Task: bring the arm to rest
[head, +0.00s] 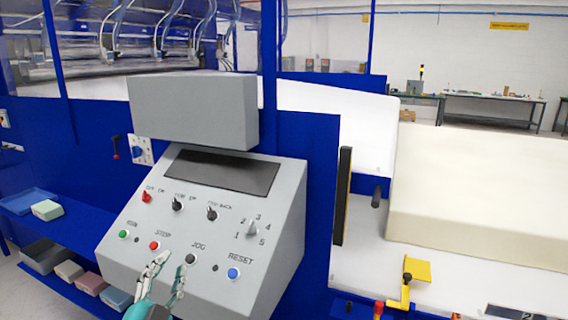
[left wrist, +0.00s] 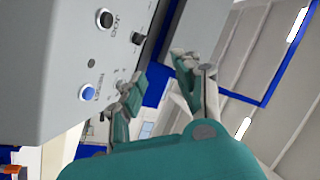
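My left gripper (head: 172,266) is in front of the lower part of the grey control panel (head: 130,268), just below the row with the red STOP button (head: 154,245) and the black JOG button (head: 190,258). Its two fingers are apart with nothing between them. In the left wrist view the gripper (left wrist: 157,72) is also open and empty, beside the panel face (left wrist: 45,60). I cannot tell whether a fingertip touches the panel. My right gripper is in neither view.
A large cream foam block (head: 480,190) lies on the white table (head: 440,290) at the right. A yellow bracket (head: 417,270) stands at its near edge. Blue shelves (head: 25,203) with small bins are at the left. Blue posts and panels surround the machine.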

